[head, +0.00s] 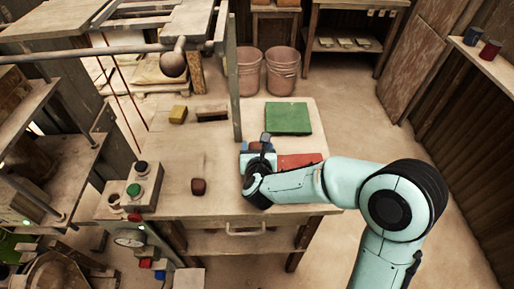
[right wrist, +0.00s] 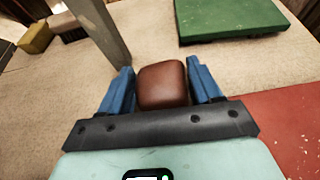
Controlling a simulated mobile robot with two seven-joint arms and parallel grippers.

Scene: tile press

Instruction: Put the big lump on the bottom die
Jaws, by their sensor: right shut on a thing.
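My right gripper (head: 258,148) is over the right part of the worktable, next to the red mat. In the right wrist view its blue fingers (right wrist: 163,88) are shut on a rounded reddish-brown lump (right wrist: 163,85). In the head view the gripper mostly hides this lump. A second, dark brown lump (head: 198,186) lies on the table to the left of the gripper. I cannot tell for sure which lump is bigger. I cannot clearly make out the bottom die. My left gripper is not in view.
The worktable (head: 190,150) also holds a green mat (head: 288,118), a red mat (head: 298,160), a yellow block (head: 178,114) and a button box (head: 145,187). A post (head: 233,90) rises behind the gripper. Press framework stands at the left. The table's middle is largely clear.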

